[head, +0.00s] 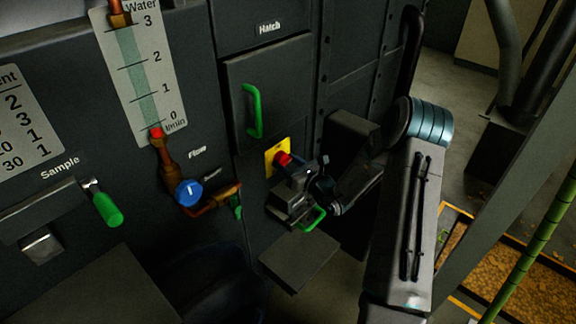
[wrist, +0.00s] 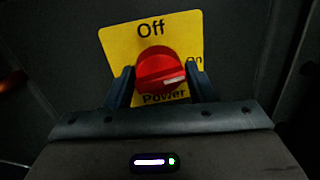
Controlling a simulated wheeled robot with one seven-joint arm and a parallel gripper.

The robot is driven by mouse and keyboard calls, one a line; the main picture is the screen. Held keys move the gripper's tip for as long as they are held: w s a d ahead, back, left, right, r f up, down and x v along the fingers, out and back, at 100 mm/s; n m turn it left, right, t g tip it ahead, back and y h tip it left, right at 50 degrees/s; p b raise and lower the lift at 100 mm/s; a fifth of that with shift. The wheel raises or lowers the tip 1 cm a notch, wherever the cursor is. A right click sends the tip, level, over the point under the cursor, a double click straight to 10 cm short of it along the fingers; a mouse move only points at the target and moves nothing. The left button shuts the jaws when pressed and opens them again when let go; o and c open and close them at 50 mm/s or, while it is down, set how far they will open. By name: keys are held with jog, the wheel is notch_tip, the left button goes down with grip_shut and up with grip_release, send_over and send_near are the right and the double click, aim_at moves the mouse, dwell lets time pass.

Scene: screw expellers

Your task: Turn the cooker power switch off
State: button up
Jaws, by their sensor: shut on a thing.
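The cooker power switch is a red round knob (wrist: 160,68) on a yellow plate (wrist: 118,40) in the wrist view. The plate reads "Off" at the top, "On" at the right and "Power" below. The knob's white mark points right, towards the "On" side. My gripper (wrist: 159,75) is shut on the knob, with one dark finger on each side. In the head view the red knob (head: 283,159) and yellow plate (head: 270,154) are on the dark panel, with my gripper (head: 289,168) at the knob. The fingertips are hard to make out there.
A hatch with a green handle (head: 253,111) is above the switch. A blue valve knob (head: 188,192) with copper pipe is at the left. A green loop handle (head: 312,219) and a dark ledge (head: 299,262) are just below my gripper.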

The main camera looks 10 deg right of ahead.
jog(key=n+b, duration=0.5)
jog(key=b, duration=0.2)
jog(key=n+y+b, duration=0.1)
jog(key=n+b, duration=0.5)
jog(key=b, duration=0.2)
jog(key=f+n+b, duration=0.1)
jog(key=n+b, duration=0.5)
jog(key=b, duration=0.2)
jog(key=shift+s+a+f+y, duration=0.1)
jog(key=shift+s+a+y, duration=0.05)
jog(key=shift+y, duration=0.15)
jog(key=shift+n+b, duration=0.4)
jog(key=shift+b, duration=0.05)
jog(key=o, duration=0.9)
jog(key=shift+r, duration=0.25)
